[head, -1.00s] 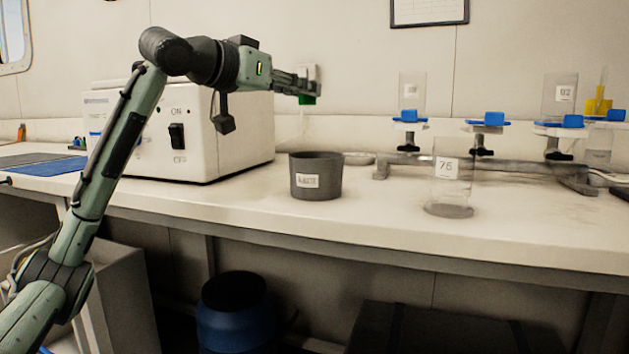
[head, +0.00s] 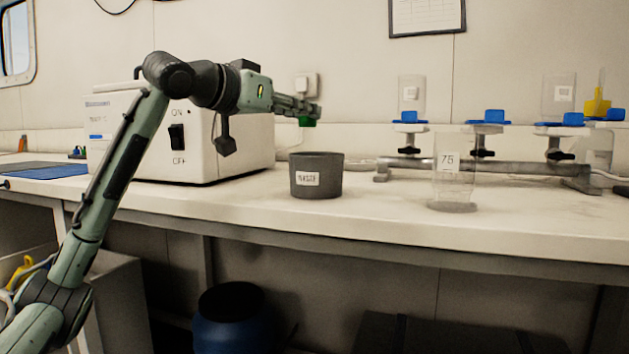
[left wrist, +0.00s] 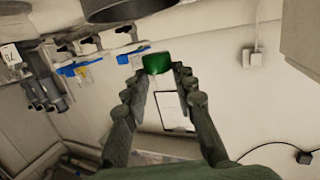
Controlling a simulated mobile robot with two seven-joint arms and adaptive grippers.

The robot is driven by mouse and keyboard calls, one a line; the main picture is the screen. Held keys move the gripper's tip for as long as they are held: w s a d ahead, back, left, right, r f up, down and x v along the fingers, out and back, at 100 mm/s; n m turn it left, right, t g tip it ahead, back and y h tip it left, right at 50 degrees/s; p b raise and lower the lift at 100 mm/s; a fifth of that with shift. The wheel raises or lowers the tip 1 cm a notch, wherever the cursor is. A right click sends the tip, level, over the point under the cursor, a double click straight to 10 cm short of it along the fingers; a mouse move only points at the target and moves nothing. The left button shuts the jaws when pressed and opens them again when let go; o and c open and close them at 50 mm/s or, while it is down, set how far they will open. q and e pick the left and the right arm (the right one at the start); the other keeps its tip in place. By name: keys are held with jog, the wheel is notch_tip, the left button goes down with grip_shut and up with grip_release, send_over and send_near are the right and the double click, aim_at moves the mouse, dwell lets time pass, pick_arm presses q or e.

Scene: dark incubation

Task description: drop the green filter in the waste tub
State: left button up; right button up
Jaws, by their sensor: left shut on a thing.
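The green filter (head: 307,122) is a small dark green piece at the tip of my left gripper (head: 312,111). The left wrist view shows the green filter (left wrist: 156,63) between the two fingertips of my left gripper (left wrist: 158,72), which is shut on it. The waste tub (head: 316,178) is a dark grey open tub with a white label, standing on the bench. The gripper is above the tub, near its rear rim in the picture, with a clear gap between. The tub's dark rim (left wrist: 130,10) shows at the top of the left wrist view. My right gripper is not in view.
A white box machine (head: 225,150) with an on/off switch stands left of the tub. A clear cylinder marked 75 (head: 455,185) stands to the right. Behind it, a rail (head: 530,168) carries several blue-clamped holders. Bench room (head: 385,205) between tub and cylinder is clear.

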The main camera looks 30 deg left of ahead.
pick_arm(q)
jog(key=o, duration=0.8)
jog(key=shift+c, duration=0.2)
jog(key=v, duration=1.2)
jog(key=shift+f, duration=0.1)
jog(key=shift+d, duration=0.1)
